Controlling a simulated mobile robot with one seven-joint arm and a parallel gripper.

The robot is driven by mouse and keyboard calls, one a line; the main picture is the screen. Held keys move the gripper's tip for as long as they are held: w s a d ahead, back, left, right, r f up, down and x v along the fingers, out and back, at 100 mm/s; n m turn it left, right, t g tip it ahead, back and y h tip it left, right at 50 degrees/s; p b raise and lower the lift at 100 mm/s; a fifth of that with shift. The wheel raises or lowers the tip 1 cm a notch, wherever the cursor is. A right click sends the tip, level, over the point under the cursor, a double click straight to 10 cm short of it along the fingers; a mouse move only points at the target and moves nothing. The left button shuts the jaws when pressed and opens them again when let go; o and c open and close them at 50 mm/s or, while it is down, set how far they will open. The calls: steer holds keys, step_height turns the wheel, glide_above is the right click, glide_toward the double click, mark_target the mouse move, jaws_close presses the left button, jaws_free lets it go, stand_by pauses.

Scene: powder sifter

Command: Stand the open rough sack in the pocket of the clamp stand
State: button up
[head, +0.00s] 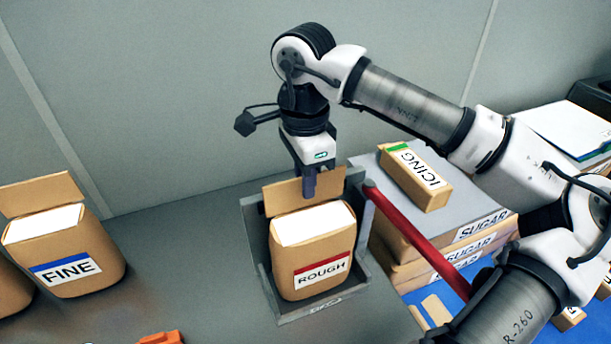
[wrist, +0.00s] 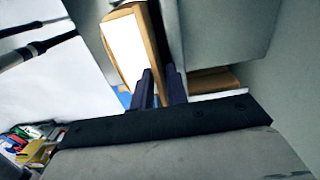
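The rough sack (head: 312,250) is a brown block-shaped bag with a red-striped ROUGH label, a white top face and a raised back flap (head: 283,196). It stands upright between the grey walls of the clamp stand (head: 254,243), in its pocket. My gripper (head: 309,197) points down at the back of the sack, with a finger in front of the flap. In the wrist view the fingers (wrist: 160,88) are close together, and the brown edge of the sack (wrist: 151,38) runs into the narrow gap between them. The pocket floor under the sack is mostly hidden.
A red bar (head: 415,235) slopes from the stand towards the right front. The FINE sack (head: 64,250) stands at the left. Stacked SUGAR boxes (head: 450,262) and an ICING box (head: 414,176) are at the right.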

steer(key=shift+o, duration=1)
steer(key=shift+r, duration=0.15)
step_height(320, 180, up, 12)
steer(key=b, duration=0.1)
steer(key=shift+w, duration=0.1)
